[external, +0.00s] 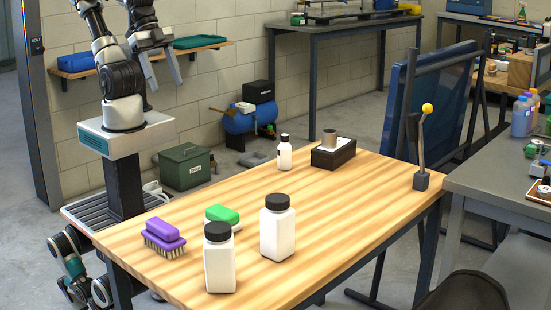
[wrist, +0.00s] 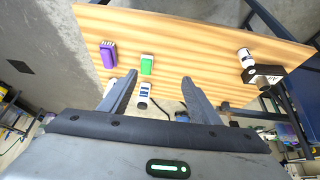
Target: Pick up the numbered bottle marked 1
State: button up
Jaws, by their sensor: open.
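Three white bottles with dark caps stand upright on the wooden table in the external view: a large one at the front (external: 219,268), a large one right of it (external: 277,232), and a small one at the back (external: 284,158). I cannot read a number on any of them. In the wrist view, a white bottle (wrist: 246,55) stands at the right, and pale shapes near the fingers are partly hidden. My gripper (external: 166,84) is open and empty, raised above the table's left side, apart from every bottle. Its spread fingers also show in the wrist view (wrist: 159,78).
A purple brush (external: 163,235) and a green brush (external: 222,214) lie near the large bottles. A dark box (external: 333,154) with a metal cup is beside the small bottle. A yellow-knobbed lever (external: 421,150) stands at the right.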

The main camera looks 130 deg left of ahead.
dwell(0.3)
jog(key=n+g+p, duration=0.1)
jog(key=g+p, duration=0.3)
jog(key=g, duration=0.2)
send_over(287, 135)
notch_tip(287, 135, down, 12)
notch_tip(287, 135, down, 11)
jog(key=shift+f+b, duration=0.2)
jog(key=shift+b, duration=0.65)
jog(key=f, duration=0.3)
jog(key=f+b, duration=0.1)
jog(key=f, duration=0.1)
jog(key=shift+s+d, duration=0.25)
jog(key=shift+s, duration=0.1)
jog(key=shift+f, duration=0.35)
jog(key=c, duration=1.2)
